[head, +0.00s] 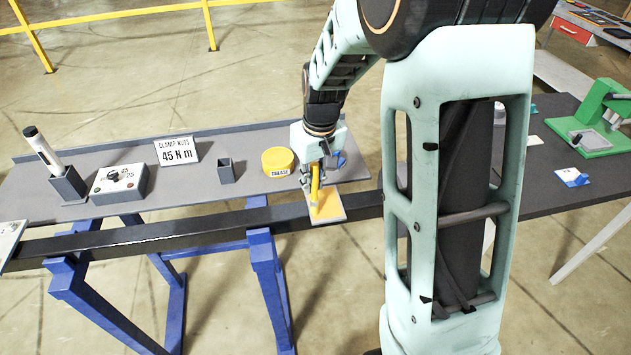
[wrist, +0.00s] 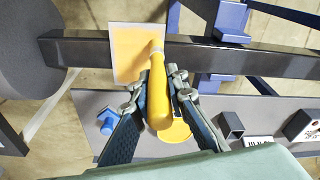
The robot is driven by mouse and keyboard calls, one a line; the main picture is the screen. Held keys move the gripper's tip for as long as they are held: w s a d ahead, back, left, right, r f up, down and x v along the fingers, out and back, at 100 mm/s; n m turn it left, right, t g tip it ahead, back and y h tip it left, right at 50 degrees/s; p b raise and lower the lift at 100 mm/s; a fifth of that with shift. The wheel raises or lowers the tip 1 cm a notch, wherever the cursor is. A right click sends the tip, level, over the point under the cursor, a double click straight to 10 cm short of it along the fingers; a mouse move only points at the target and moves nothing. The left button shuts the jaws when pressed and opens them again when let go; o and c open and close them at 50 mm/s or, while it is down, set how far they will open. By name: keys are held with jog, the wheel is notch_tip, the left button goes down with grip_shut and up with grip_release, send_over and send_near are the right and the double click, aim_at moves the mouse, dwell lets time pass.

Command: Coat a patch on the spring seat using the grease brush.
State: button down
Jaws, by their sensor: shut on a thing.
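The grease brush (wrist: 158,98) has a thick yellow handle, and it also shows in the head view (head: 316,186). My gripper (head: 315,176) is shut on this handle; the wrist view shows a finger on each side (wrist: 160,78). The spring seat (head: 341,213) appears as a pale square plate on the dark beam, with a yellow-orange patch (wrist: 130,52) over most of its face. The brush's far end is over the plate's right part in the wrist view. Its bristles are hidden, so I cannot tell whether they touch.
A yellow grease tin (head: 278,161) stands on the grey bench behind the plate, beside an open square holder (head: 226,171). A blue piece (wrist: 107,121) lies nearby. A control box (head: 120,183) and a torque sign (head: 177,151) stand left. The dark beam (head: 150,236) crosses in front.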

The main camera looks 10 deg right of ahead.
notch_tip(320, 180, up, 8)
jog(key=p, duration=0.5)
jog(key=shift+a, duration=0.35)
dwell(0.4)
